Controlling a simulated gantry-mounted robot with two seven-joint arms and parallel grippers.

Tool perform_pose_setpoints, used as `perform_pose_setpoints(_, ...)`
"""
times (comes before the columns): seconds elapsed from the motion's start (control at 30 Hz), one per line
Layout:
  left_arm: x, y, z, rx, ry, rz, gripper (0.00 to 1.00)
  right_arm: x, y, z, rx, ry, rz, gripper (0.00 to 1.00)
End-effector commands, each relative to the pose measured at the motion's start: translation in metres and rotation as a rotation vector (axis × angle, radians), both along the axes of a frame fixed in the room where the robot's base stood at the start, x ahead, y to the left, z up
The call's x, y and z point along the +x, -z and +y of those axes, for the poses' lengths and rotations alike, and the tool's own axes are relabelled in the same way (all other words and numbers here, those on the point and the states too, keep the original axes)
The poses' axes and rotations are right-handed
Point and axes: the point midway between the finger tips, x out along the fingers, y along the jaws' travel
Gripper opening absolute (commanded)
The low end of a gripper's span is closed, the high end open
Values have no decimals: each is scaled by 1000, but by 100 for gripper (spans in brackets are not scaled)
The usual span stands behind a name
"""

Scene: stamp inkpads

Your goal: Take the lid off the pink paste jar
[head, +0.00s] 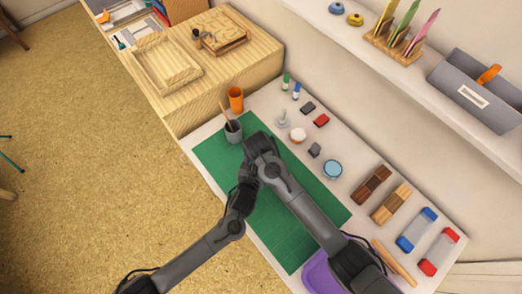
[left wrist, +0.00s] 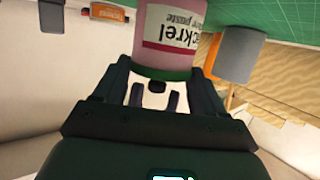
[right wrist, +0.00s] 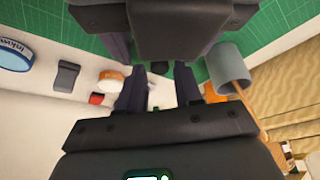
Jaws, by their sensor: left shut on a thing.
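The pink paste jar (left wrist: 172,22) shows in the left wrist view, pink with a cream label whose lettering is upside down in the picture. Its upper end in that picture is cut off, and I cannot make out its lid. My left gripper (left wrist: 160,75) is shut on the jar. In the head view the two grippers meet above the green mat (head: 215,158), and the arms hide the jar. My right gripper (right wrist: 160,75) has its fingers apart with nothing seen between them. My left gripper (right wrist: 165,30) fills the top of the right wrist view, close in front.
A grey cup (head: 233,133) with a brush and an orange cup (head: 236,98) stand close by at the mat's far end. Inkpads and blocks line the wall side, including a round blue tin (head: 332,169). A purple tray (head: 318,275) lies at the front. The mat's near part is clear.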

Motion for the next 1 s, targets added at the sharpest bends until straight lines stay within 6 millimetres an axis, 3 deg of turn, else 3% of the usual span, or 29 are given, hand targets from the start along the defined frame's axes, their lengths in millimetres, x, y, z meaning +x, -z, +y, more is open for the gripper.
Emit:
perform_pose_setpoints(0.47,0,0,0,0,0,0,16,4,10,0,0,-1,0,34)
perform_pose_setpoints(0.73,0,0,0,0,0,0,16,4,10,0,0,-1,0,0)
perform_pose_setpoints(1.0,0,0,0,0,0,0,16,4,9,0,0,-1,0,0)
